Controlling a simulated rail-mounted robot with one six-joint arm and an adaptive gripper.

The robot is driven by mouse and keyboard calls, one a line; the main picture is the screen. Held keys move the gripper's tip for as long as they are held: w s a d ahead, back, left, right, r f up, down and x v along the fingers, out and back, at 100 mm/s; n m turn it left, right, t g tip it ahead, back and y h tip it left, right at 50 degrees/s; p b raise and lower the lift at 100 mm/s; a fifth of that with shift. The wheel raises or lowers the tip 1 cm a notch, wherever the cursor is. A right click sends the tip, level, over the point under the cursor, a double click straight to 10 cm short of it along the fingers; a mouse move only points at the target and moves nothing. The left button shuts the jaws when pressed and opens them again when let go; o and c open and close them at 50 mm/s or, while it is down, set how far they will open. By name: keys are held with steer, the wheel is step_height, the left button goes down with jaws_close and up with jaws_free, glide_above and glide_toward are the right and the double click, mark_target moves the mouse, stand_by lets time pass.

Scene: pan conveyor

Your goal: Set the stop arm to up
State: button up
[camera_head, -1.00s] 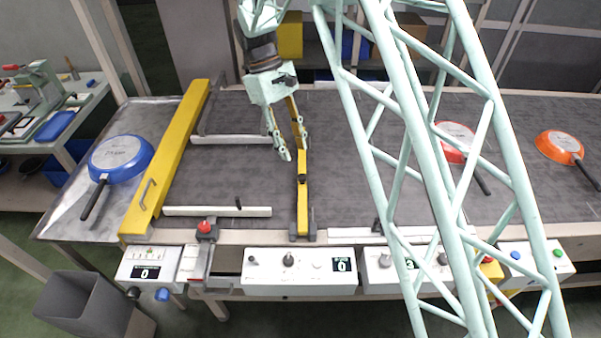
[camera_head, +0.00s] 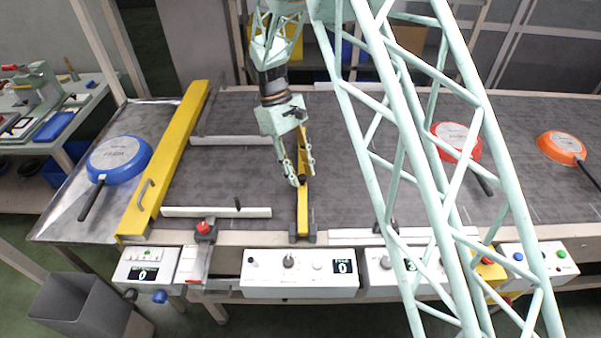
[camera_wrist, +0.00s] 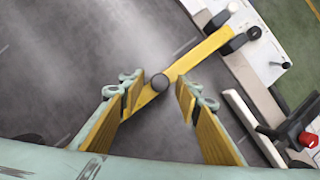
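The stop arm (camera_head: 303,212) is a yellow bar lying low across the dark belt, with its black hinge blocks at the front rail. In the wrist view the stop arm (camera_wrist: 203,50) runs from the hinge at upper right to lower left, passing between my fingers. A round dark knob (camera_wrist: 160,82) stands on the bar. My gripper (camera_head: 302,178) is over the knob area of the bar. In the wrist view my gripper (camera_wrist: 159,95) is open, one finger on each side of the bar, with the knob just ahead of the fingertips. Contact is not visible.
A yellow gate beam (camera_head: 170,160) stands left, with a blue pan (camera_head: 118,156) beyond it. A red pan (camera_head: 452,140) and an orange pan (camera_head: 560,146) are on the belt at right. Control boxes (camera_head: 300,284) line the front. Belt beside the stop arm is clear.

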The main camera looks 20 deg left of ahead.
steer(key=shift+c, duration=0.7)
jaws_close()
